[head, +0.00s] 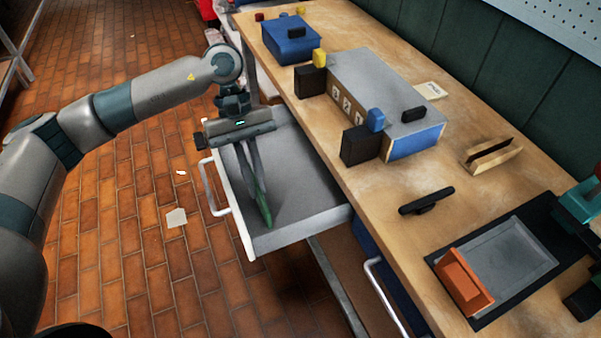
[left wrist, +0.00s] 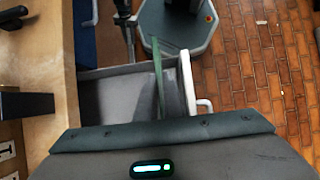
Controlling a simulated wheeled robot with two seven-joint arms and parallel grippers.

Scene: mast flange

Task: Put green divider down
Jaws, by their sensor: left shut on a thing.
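The green divider (head: 263,202) is a thin upright plate at the front part of the open grey drawer (head: 300,205). My left gripper (head: 256,180) points down over the drawer and is shut on the divider. In the left wrist view the green divider (left wrist: 158,72) shows edge-on above the drawer (left wrist: 105,98), near its white front. I cannot tell whether its lower edge touches the drawer floor. At the right edge of the head view, a teal and dark piece (head: 580,205) may be part of my right arm; its fingertips do not show.
The wooden bench top (head: 385,200) lies beside the drawer. On it stand a grey box with blue ends (head: 385,90), a blue box (head: 290,42), a black handle (head: 426,201), a wooden slotted block (head: 492,156), and a grey tray (head: 500,262) with an orange bin (head: 463,283).

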